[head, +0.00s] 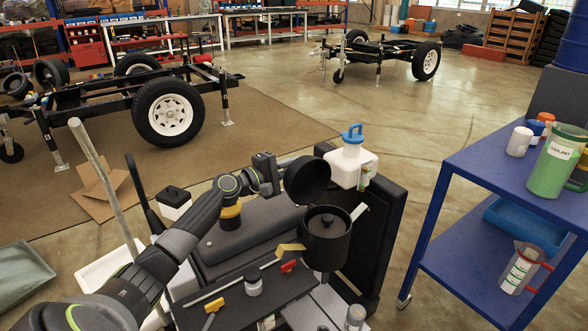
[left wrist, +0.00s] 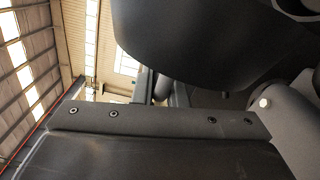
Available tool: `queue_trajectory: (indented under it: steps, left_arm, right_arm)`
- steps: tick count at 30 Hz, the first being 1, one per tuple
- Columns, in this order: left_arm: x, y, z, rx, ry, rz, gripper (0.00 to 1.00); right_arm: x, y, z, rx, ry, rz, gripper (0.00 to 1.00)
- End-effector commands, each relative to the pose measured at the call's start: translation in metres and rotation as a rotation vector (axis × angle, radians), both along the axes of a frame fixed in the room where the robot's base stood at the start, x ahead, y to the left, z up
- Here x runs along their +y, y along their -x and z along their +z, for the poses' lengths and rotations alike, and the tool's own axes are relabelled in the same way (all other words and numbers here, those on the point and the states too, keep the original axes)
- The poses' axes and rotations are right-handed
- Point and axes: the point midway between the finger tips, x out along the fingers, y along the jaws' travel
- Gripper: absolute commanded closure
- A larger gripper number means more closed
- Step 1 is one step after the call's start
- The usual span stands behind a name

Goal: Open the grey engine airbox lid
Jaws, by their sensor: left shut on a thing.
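The dark grey airbox (head: 326,248) is a round canister on the engine, right of centre in the head view. Its round lid (head: 308,178) stands tilted up at the back left of the rim, so the canister's top and a small inner knob show. My left gripper (head: 284,184) comes in from the left and is shut at the lid's left edge; the exact hold is hidden. In the left wrist view, a large dark curved surface, probably the lid (left wrist: 200,45), fills the upper part close to the camera. My right gripper is in neither view.
A white reservoir with a blue handle (head: 352,153) stands just behind the airbox. A yellow-capped part (head: 231,214) sits below my left forearm. A small jar (head: 253,283) stands on the front ledge. A blue cart (head: 470,190) with bottles is at the right, with open floor between.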

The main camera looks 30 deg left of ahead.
Motion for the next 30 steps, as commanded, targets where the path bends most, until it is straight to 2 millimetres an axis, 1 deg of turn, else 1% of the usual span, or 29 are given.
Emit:
queue_trajectory:
  steps: [16, 17, 21, 30]
  left_arm:
    - [0.0011, -0.0016, 0.0021, 0.004, 0.028, -0.001, 1.0]
    - [0.0011, -0.0016, 0.0022, 0.003, 0.027, -0.001, 0.86]
    - [0.0014, -0.0014, 0.0014, 0.005, 0.026, -0.001, 0.68]
    - [0.003, 0.001, -0.0009, 0.008, 0.024, 0.0, 0.67]
  right_arm:
    - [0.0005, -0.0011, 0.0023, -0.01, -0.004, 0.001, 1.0]
    - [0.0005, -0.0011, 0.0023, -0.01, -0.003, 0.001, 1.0]
    - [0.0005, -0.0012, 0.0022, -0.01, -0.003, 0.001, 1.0]
    - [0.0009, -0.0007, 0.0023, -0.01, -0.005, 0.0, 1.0]
